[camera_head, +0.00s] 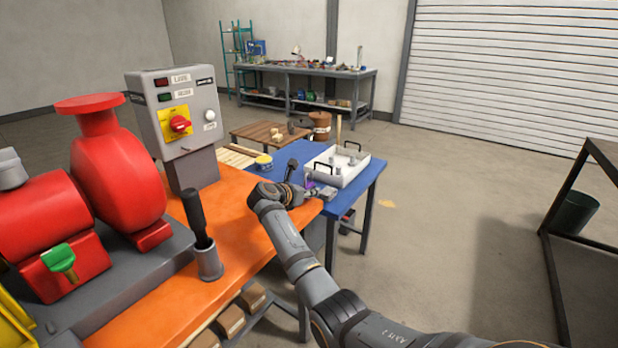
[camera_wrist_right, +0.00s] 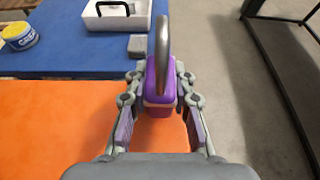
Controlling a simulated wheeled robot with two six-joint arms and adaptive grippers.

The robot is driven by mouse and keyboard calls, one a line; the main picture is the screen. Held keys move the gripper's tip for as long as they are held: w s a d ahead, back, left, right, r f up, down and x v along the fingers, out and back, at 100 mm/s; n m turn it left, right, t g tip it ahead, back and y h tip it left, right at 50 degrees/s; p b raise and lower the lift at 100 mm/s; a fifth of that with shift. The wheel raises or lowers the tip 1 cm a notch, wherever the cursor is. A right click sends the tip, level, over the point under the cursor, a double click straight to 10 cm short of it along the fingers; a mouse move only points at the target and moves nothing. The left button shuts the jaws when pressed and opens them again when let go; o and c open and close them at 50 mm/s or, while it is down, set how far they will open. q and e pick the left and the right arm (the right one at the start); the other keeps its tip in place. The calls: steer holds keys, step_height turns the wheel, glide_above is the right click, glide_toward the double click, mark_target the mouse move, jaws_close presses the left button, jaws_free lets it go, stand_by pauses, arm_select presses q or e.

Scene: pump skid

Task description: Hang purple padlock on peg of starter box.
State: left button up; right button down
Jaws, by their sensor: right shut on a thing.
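The purple padlock (camera_wrist_right: 160,88) is held between the two fingers of my right gripper (camera_wrist_right: 158,80), body upright and grey shackle pointing up and away in the wrist view. The starter box (camera_head: 178,108) is grey, with a red rotary switch on a yellow plate, and stands on a post to the left, well apart from the gripper. I cannot make out its peg clearly. My left gripper is out of view.
A blue table (camera_head: 370,176) adjoins the orange bench (camera_head: 238,235) and bears a white tray (camera_head: 350,178) and a yellow tin (camera_head: 263,162). A red pump (camera_head: 115,165) and an upright black handle in a grey cup (camera_head: 208,262) stand on the near left.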

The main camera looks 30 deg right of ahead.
steer(key=shift+f, duration=1.1)
steer(key=c, duration=1.1)
jaws_free()
steer(key=shift+s, duration=0.1)
steer(key=shift+c, duration=0.2)
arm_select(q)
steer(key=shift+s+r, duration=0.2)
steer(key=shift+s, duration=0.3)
